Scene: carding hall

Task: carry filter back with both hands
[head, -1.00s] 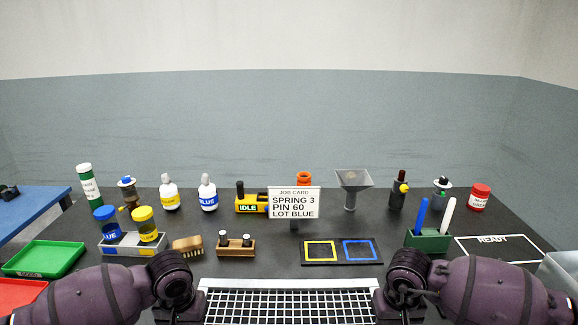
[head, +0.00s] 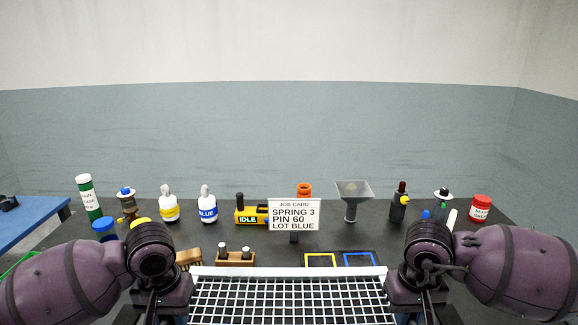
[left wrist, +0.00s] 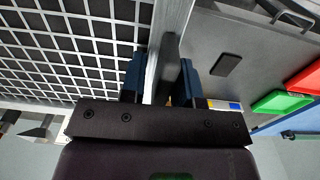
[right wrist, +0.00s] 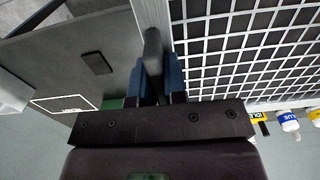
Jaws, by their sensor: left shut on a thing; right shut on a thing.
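The filter is a white rectangular frame with a black-backed grid (head: 290,295), at the bottom middle of the head view. My left gripper (left wrist: 160,78) is shut on a dark handle at one side of the frame. My right gripper (right wrist: 155,78) is shut on the matching dark handle at the opposite side. The frame looks close to level and held between both hands, above the dark table. Its near edge is cut off in the head view. My arms hide both sets of fingertips there.
A green tray (left wrist: 281,103) stands aside.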

